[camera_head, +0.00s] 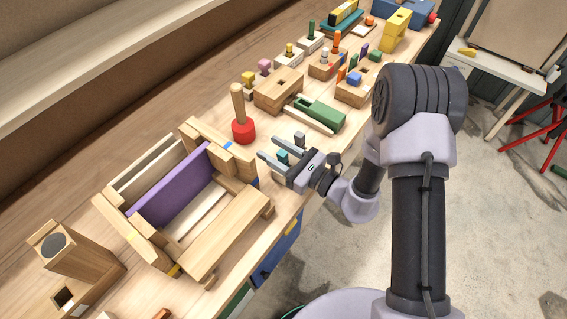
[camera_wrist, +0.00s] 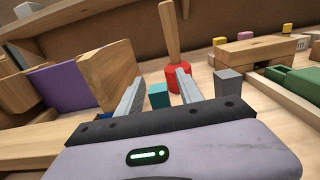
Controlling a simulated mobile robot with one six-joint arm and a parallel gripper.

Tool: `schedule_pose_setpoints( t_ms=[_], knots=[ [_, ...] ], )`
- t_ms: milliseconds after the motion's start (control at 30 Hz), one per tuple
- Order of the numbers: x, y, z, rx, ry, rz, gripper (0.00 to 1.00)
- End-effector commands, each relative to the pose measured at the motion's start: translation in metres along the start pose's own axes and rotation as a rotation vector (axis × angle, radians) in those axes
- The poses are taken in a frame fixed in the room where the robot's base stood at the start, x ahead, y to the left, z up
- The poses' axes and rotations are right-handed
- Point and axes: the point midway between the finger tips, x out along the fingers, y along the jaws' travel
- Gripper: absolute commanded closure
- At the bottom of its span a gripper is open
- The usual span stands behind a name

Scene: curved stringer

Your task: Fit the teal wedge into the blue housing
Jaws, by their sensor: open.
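My gripper (camera_head: 261,146) is open, low over the middle of the bench. Its two grey fingers also show in the wrist view (camera_wrist: 157,76). A small teal block (camera_head: 283,156), apparently the wedge, shows between the open fingers. In the wrist view the teal block (camera_wrist: 158,95) is nearer the right finger, with a gap to the left one. I cannot tell whether it touches a finger, and its lower part is partly hidden. A blue box-like body (camera_head: 402,9) at the bench's far end may be the housing; it is cut by the top edge.
A red mallet (camera_head: 243,130) stands just beyond the fingers. A grey block (camera_head: 300,138) is beside my gripper. A wooden frame with a purple board (camera_head: 175,187) stands to the left. A green piece (camera_head: 322,112) and several peg blocks crowd the bench's far half.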

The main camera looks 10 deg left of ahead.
Motion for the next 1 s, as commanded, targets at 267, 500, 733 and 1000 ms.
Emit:
schedule_pose_setpoints(
  t_ms=[267,500,733,1000],
  knots=[
    [-0.001,0.000,0.000,0.000,0.000,0.000,0.80],
    [-0.001,0.000,0.000,0.000,0.000,0.000,1.00],
    [-0.001,0.000,0.010,-0.001,0.000,0.000,1.00],
    [-0.001,0.000,0.081,-0.003,-0.001,0.001,1.00]
  ],
)
